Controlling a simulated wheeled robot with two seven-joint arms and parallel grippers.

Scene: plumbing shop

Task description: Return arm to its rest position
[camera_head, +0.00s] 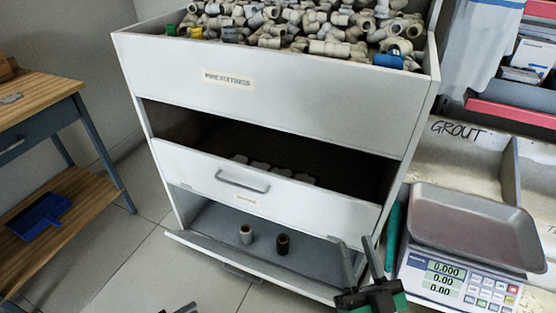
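My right gripper (356,243) is at the bottom right, in front of the cabinet's lower right corner. Its two dark fingers point up and stand apart, with nothing seen between them. Of my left gripper (178,309), only two dark fingertips show at the bottom edge, with a gap between them; the rest is out of the frame. In the cabinet's open bottom drawer (200,247), a light grey cylindrical fitting (246,234) and a dark one (282,244) stand upright, apart from both grippers.
The grey cabinet (280,95) has a top bin full of pipe fittings (300,25). Its middle drawer (260,185) holds pale pieces. A scale (460,275) with a grey tray (470,228) stands at right. A wooden workbench (35,100) with a blue dustpan (40,215) stands at left.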

